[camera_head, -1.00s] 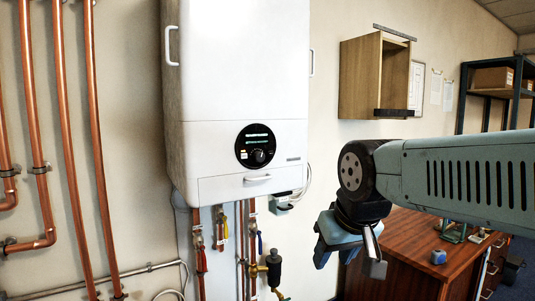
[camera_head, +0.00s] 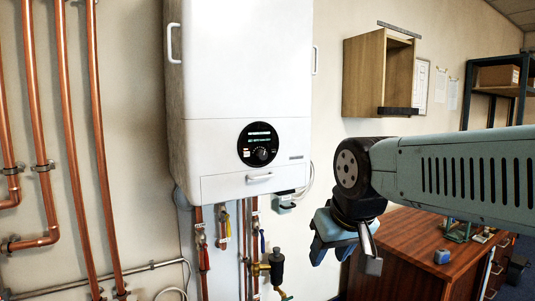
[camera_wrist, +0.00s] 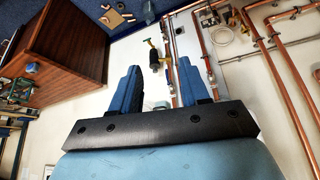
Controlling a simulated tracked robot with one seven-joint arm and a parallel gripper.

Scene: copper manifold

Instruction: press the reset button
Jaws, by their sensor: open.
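The white boiler (camera_head: 248,60) hangs on the wall left of my arm. Its round black control panel (camera_head: 259,144) has a lit green display and a dark knob (camera_head: 261,155). A small pale mark, possibly the reset button, sits left of the knob; it is too small to be sure. My gripper (camera_head: 345,250) is open and empty, hanging low to the right of the boiler and apart from it. In the wrist view my gripper's two blue fingers (camera_wrist: 160,68) are spread, with nothing held between them; the control panel does not show there.
Copper pipes (camera_head: 72,140) run up the wall at left. Pipes and valves (camera_head: 205,250) hang below the boiler, with a brass fitting (camera_head: 276,267). A wooden cabinet (camera_head: 364,75) is on the wall behind my arm. A wooden desk (camera_head: 400,262) stands at right.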

